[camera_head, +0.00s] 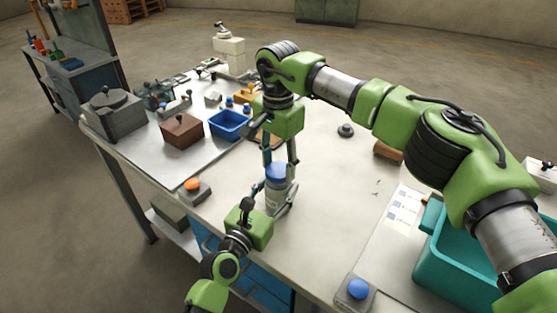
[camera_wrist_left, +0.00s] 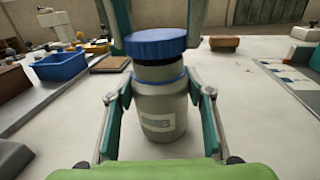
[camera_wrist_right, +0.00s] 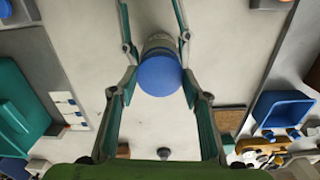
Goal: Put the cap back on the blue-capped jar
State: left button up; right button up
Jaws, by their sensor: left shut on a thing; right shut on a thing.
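The grey jar (camera_head: 273,197) stands upright near the front edge of the table. My left gripper (camera_wrist_left: 160,97) is shut around the jar's body, one finger on each side. The blue cap (camera_wrist_left: 155,43) is over the jar's mouth, with a dark band showing between it and the grey body. Whether the cap is seated or just above the mouth I cannot tell. My right gripper (camera_head: 279,164) comes down from above and is shut on the cap. In the right wrist view the cap (camera_wrist_right: 159,76) lies between its fingers and hides most of the jar (camera_wrist_right: 160,42).
A blue tray (camera_head: 218,128), a brown box (camera_head: 182,132) and small parts lie at the back left. An orange button (camera_head: 193,185) is left of the jar, a blue button (camera_head: 358,288) at the front right. A teal bin (camera_head: 437,277) stands right.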

jog(key=shift+f, duration=0.3)
jog(key=shift+f, duration=0.5)
dwell(0.4)
